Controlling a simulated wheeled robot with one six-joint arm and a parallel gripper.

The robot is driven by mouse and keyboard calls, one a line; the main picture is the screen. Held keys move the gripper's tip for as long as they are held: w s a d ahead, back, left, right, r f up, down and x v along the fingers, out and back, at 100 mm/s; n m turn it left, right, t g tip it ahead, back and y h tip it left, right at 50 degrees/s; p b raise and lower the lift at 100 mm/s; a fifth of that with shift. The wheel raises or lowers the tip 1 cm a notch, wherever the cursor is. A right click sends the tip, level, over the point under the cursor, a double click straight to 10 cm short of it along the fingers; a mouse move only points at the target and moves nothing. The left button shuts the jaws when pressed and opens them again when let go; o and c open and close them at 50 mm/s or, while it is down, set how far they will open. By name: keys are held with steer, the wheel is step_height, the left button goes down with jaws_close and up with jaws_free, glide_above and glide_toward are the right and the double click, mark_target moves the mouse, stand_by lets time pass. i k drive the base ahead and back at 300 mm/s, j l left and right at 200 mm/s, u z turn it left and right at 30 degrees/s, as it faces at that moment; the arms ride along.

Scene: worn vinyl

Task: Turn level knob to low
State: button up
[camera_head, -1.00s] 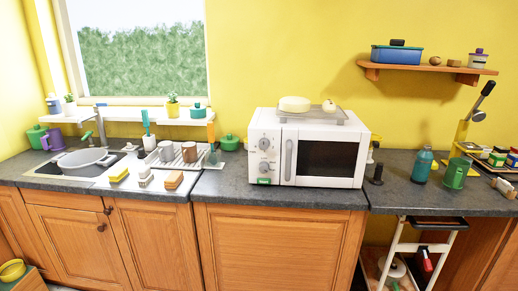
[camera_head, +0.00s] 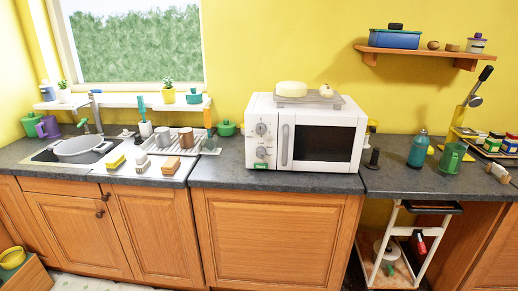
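A white microwave (camera_head: 307,104) stands on the grey countertop at the middle of the view, with its dark-windowed door shut. Its control panel is at the left of the door. The panel has an upper round knob (camera_head: 261,129) and a lower round knob (camera_head: 261,152), with a small green button (camera_head: 260,166) below them. The markings are too small to read, so I cannot tell which knob is the level knob or how it is set. My gripper is not in view.
A tray (camera_head: 335,100) with pale food lies on top of the microwave. The counter (camera_head: 225,177) before the microwave is a narrow clear strip. A dish rack (camera_head: 208,149) stands to the left; a blue bottle (camera_head: 418,150) and green mug (camera_head: 451,159) stand to the right.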

mark_target(261, 151)
steer(key=i+j+z, duration=0.15)
steer(key=j, duration=0.15)
steer(key=i+j+z, duration=0.1)
steer(key=j, duration=0.25)
steer(key=i+j+z, duration=0.3)
steer(key=j, duration=0.35)
